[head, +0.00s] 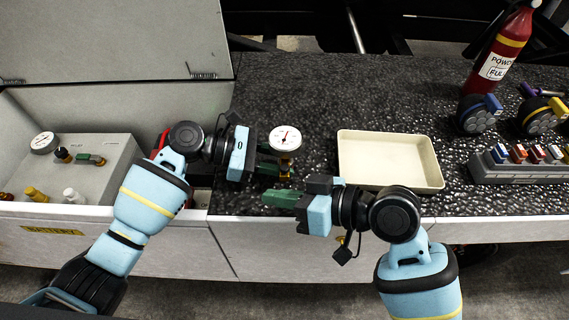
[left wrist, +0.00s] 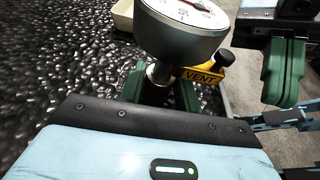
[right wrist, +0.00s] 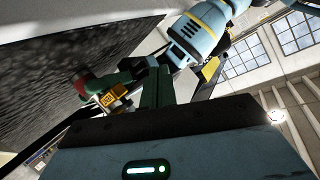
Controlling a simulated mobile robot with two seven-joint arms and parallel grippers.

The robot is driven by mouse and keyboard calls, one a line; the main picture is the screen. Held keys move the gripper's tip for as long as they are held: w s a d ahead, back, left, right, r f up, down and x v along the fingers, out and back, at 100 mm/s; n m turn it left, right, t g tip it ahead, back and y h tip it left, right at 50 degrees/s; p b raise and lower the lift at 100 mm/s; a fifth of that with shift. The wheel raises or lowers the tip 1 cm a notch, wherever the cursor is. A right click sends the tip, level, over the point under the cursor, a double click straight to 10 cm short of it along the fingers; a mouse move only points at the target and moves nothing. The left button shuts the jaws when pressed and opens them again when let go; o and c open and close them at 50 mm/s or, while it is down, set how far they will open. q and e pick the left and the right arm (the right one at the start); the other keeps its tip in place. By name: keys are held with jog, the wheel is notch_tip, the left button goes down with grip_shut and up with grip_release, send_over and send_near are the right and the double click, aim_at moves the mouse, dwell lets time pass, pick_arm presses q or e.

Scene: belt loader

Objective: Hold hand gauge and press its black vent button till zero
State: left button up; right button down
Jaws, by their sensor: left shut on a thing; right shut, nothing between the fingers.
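The hand gauge (head: 285,138) has a round white dial with a red needle; the reading is too small to tell. My left gripper (head: 268,160) is shut on its stem below the dial, above the black counter. In the left wrist view, the gauge (left wrist: 183,38) has a yellow VENT tag (left wrist: 203,76) with the black vent button (left wrist: 223,58) at its side. My right gripper (head: 278,198) is shut and empty, just below and in front of the gauge in the head view. In the left wrist view its green fingers (left wrist: 284,72) are right of the button, apart from it.
A cream tray (head: 438,172) lies on the counter right of the gauge. Further right are a grey rack (head: 520,172) of coloured connectors, round fittings and a red extinguisher (head: 498,55). At left an open compartment holds a grey panel (head: 112,165) with a second gauge (head: 44,142).

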jog(key=w+r+n+g+h, duration=0.2)
jog(key=w+r+n, duration=0.1)
jog(key=r+n, duration=0.35)
notch_tip(320, 180, up, 7)
jog(key=n+h, duration=0.3)
jog(key=n, duration=0.5)
send_over(291, 157)
jog(key=s, duration=0.2)
jog(key=shift+s, duration=0.15)
jog(key=shift+f, duration=4.45)
jog(key=shift+f, duration=0.4)
